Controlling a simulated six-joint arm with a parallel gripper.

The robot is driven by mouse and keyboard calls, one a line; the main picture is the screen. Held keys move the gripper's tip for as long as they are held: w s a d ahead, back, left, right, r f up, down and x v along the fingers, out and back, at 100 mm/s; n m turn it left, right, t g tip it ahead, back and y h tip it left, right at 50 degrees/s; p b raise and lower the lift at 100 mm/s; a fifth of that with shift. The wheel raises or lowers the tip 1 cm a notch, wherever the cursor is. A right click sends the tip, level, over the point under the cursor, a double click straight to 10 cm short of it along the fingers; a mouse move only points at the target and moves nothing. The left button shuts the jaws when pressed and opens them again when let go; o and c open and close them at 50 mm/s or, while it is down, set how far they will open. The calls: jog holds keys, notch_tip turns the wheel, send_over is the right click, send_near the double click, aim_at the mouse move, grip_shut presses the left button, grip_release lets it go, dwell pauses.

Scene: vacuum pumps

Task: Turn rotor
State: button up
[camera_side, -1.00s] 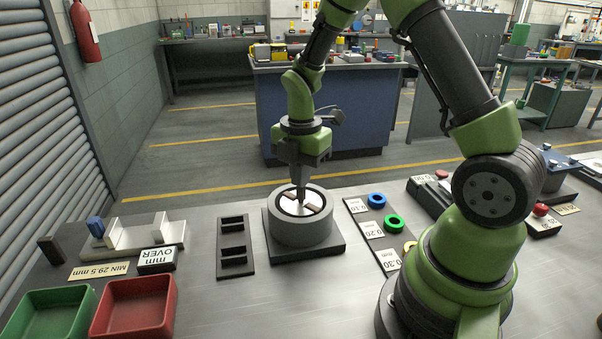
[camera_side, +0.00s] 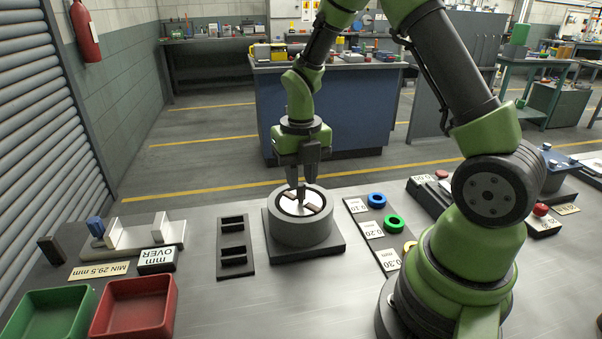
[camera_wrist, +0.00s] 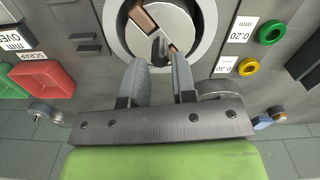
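The rotor (camera_side: 291,207) is a bright disc with brown vanes, set in the round grey pump housing (camera_side: 301,231). A short dark shaft stub (camera_side: 301,192) stands up at its centre. In the wrist view the rotor (camera_wrist: 178,22) shows near the top with the stub (camera_wrist: 158,47) at its middle. My gripper (camera_side: 302,183) points straight down over the rotor. Part of the rotor is hidden behind the fingers.
Left of the pump are a black slotted holder (camera_side: 235,247), a red bin (camera_side: 134,306) and a green bin (camera_side: 53,314). A gauge fixture (camera_side: 145,237) stands behind the bins. To the right is a labelled board with blue (camera_side: 377,200), green (camera_side: 393,222) and yellow rings.

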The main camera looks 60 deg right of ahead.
jog(key=shift+r, duration=0.15)
jog(key=shift+r, duration=0.85)
